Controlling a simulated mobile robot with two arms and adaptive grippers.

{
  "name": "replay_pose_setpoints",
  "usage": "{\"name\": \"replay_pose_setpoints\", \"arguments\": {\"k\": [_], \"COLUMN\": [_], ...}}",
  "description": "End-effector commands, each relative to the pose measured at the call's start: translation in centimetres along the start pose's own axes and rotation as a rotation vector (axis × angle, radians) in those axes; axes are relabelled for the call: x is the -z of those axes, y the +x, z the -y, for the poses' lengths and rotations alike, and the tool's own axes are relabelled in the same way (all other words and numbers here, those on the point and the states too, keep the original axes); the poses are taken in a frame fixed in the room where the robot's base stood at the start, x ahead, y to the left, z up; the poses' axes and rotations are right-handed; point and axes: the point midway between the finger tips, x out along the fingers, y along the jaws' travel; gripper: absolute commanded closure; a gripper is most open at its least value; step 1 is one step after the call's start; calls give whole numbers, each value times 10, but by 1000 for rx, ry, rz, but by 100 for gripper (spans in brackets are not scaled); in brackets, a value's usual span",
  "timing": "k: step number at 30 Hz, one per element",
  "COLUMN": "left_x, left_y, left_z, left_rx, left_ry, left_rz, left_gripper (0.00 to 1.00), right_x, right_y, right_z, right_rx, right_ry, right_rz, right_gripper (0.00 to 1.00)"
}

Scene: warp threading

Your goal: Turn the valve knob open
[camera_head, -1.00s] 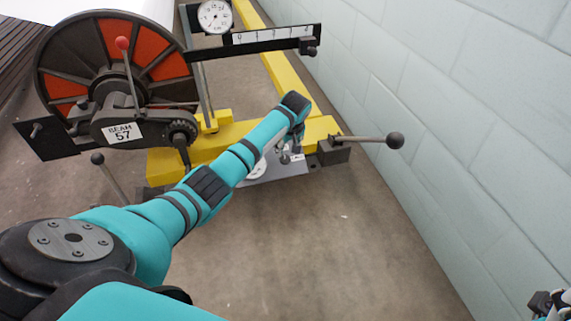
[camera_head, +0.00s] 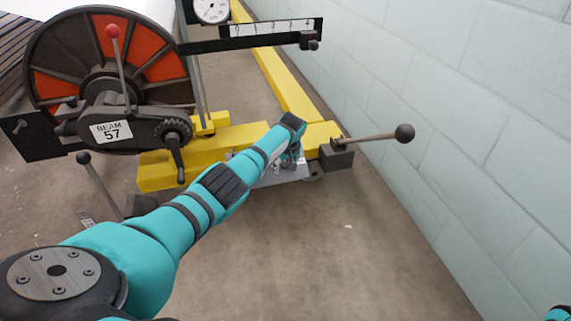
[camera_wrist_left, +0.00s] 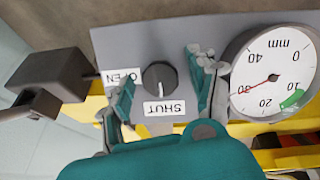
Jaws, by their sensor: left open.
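The valve knob (camera_wrist_left: 160,77) is a small dark round knob on a grey panel (camera_wrist_left: 120,45). In the left wrist view, a SHUT label (camera_wrist_left: 164,107) is below it and an OPEN label (camera_wrist_left: 123,77) to its left, both upside down. The knob's light mark points toward SHUT. My left gripper (camera_wrist_left: 162,88) is open, with one finger on each side of the knob and a visible gap to each. In the head view the left gripper (camera_head: 291,158) is at the panel (camera_head: 284,177), and my forearm hides the knob.
A dial gauge (camera_wrist_left: 273,73) is right of the knob, close to one finger. A dark block with a lever (camera_wrist_left: 50,76) is left of the panel. A ball-ended lever (camera_head: 370,137) sticks out toward the block wall (camera_head: 480,110). The BEAM 57 wheel (camera_head: 165,65) stands left.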

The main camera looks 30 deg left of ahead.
Motion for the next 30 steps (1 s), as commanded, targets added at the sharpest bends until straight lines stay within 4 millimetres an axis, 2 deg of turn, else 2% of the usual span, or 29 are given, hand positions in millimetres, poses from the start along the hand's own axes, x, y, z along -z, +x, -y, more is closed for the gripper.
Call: {"name": "replay_pose_setpoints", "arguments": {"k": [4,16,23,30], "left_x": [0,0,0,0], "left_y": [0,0,-1,-1], "left_z": [0,0,0,-1], "left_rx": [0,0,3,23], "left_ry": [0,0,13,108], "left_rz": [0,0,0,0], "left_gripper": [42,94,96,96], "right_x": [0,0,0,0], "right_y": [0,0,0,0], "right_z": [0,0,0,0], "right_rx": [0,0,0,-1], "right_ry": [0,0,1,1], "right_rz": [0,0,0,1], "right_gripper": [60,60,60,60]}}
